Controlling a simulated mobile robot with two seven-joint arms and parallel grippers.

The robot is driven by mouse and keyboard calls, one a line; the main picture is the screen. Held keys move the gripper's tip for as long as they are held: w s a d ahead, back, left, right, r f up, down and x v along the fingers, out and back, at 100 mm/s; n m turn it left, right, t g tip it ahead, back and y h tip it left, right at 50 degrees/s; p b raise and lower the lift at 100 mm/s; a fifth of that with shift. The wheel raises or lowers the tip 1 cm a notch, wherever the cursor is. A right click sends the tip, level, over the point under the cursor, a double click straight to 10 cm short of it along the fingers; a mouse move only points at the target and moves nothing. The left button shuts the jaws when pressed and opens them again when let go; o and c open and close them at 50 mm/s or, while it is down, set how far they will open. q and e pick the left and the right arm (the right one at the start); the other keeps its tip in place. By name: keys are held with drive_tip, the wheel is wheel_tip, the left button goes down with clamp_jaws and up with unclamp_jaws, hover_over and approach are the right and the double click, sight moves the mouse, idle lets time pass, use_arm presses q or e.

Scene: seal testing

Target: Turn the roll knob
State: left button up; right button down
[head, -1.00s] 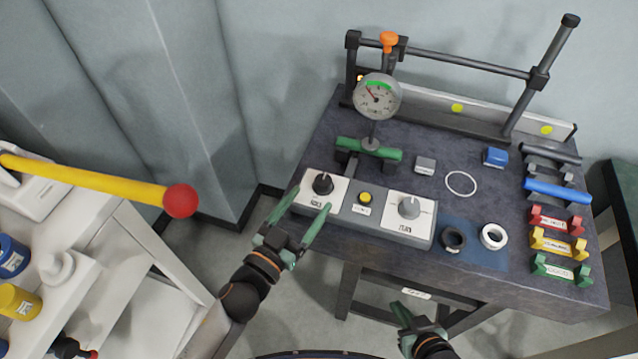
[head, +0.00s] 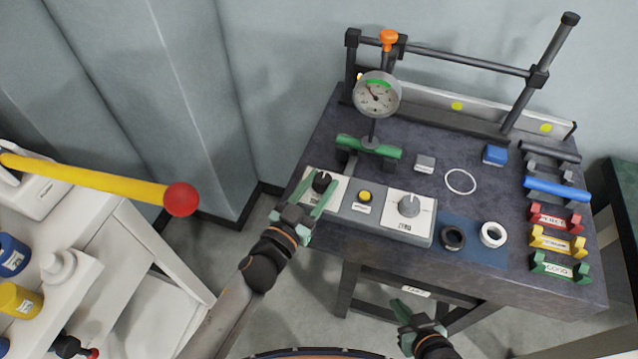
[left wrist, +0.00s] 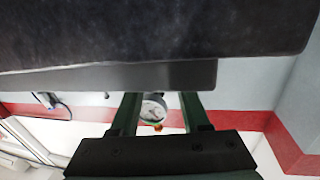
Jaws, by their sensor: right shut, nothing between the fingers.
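The control panel (head: 352,219) is a grey box along the table's front left edge. It carries a black knob (head: 322,181) on a white plate at the left and a grey knob (head: 409,205) on a white plate at the right. The plate labels are too small to read surely. My left gripper (head: 315,192) is open, its fingers pointing at the black knob and overlapping its plate; whether they touch it I cannot tell. In the left wrist view the fingers (left wrist: 160,110) stand apart with nothing seen between them up close. My right gripper (head: 402,308) is shut and empty, below the table's front edge.
A yellow button (head: 365,196) sits between the knobs. A dial gauge (head: 377,94) on a green-clamped stand rises behind the panel. Dark ring (head: 453,238) and white ring (head: 493,235) lie on a blue mat. A yellow lever with red ball (head: 181,200) juts in at left.

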use_arm(q)
clamp_jaws()
